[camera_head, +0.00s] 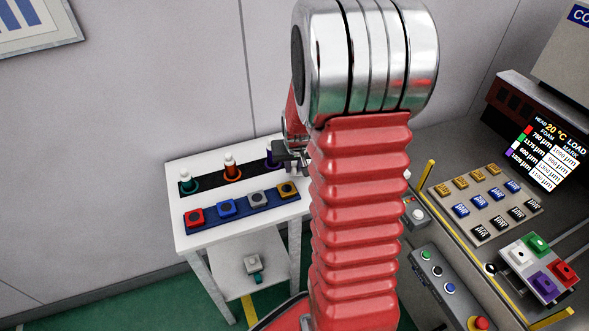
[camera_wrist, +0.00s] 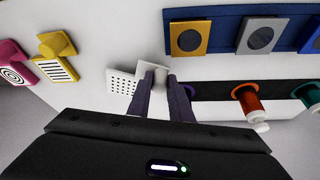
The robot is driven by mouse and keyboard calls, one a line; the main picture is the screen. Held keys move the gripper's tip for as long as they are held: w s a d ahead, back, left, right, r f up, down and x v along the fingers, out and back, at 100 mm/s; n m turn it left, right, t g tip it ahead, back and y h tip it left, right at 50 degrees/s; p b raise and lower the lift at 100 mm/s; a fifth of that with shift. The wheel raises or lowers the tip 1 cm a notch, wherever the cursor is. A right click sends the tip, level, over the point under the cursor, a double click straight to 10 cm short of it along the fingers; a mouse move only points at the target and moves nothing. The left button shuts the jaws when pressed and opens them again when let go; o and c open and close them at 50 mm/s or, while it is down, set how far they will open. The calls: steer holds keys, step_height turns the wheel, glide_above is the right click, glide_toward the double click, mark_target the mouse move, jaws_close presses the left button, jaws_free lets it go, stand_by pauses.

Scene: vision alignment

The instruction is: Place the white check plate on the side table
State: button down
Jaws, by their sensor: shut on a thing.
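The white check plate (camera_wrist: 122,84), with a face of dark dots and a white block-like grip (camera_wrist: 152,70), is in the wrist view. My gripper (camera_wrist: 162,84) is shut on that grip. In the head view my gripper (camera_head: 290,156) is over the right rear part of the white side table (camera_head: 222,236), and my red arm hides most of what is beyond it. The plate is over or on the white tabletop; I cannot tell whether it touches.
In the wrist view a yellow striped plate (camera_wrist: 55,68) and a pink target plate (camera_wrist: 14,72) are left of the white one. A blue rack (camera_head: 243,204) holds coloured blocks. Behind it, a black strip holds several bottles, including an orange one (camera_head: 231,171). A control console stands right.

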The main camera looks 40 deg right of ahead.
steer(key=shift+f, duration=0.9)
steer(key=shift+f, duration=0.1)
steer(key=c, duration=1.6)
jaws_free()
steer(key=shift+v, duration=6.1)
